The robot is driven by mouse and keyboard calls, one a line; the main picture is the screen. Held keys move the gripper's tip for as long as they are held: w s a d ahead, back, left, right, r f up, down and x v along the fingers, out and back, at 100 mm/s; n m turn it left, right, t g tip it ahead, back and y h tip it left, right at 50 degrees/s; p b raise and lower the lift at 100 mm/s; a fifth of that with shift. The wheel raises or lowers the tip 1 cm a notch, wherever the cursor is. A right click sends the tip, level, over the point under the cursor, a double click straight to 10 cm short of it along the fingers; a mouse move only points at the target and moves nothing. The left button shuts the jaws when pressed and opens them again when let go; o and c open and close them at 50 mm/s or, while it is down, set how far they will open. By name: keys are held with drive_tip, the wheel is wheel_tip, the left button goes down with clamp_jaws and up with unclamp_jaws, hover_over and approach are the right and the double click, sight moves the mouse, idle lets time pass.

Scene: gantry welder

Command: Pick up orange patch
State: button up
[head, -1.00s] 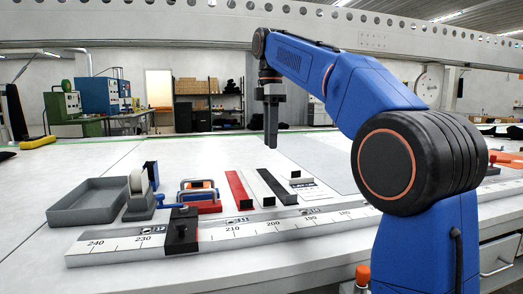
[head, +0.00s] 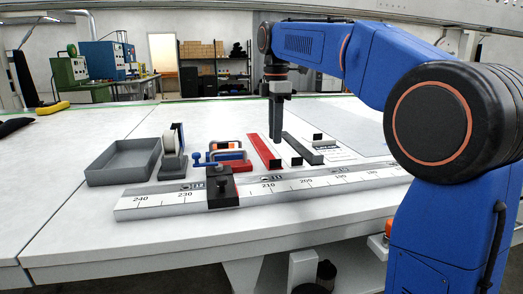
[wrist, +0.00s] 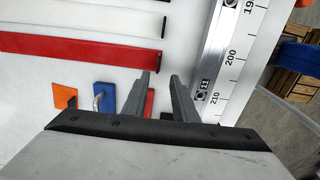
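The orange patch (wrist: 61,95) lies flat on the white table, with a small black upright tab at its edge, left of centre in the wrist view. In the head view the orange patch (head: 224,146) is partly hidden behind other pieces. A blue patch (wrist: 104,104) with a grey handle lies beside it, then a red patch (wrist: 149,104), largely hidden by my fingers. My gripper (wrist: 160,78) is open and empty, its fingers apart. In the head view my gripper (head: 276,140) hangs above the table, right of the patches.
A ruler rail (head: 335,182) with a black block (head: 221,187) runs along the front. A grey tray (head: 122,163) and a tape dispenser (head: 174,150) stand left.

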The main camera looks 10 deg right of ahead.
drive_tip(key=shift+w+d+f, duration=0.1)
drive_tip(key=shift+d+f, duration=0.05)
drive_tip(key=shift+f, duration=2.05)
drive_tip(key=shift+w+d+f, duration=0.1)
drive_tip(key=shift+f, duration=2.1)
clamp_jaws()
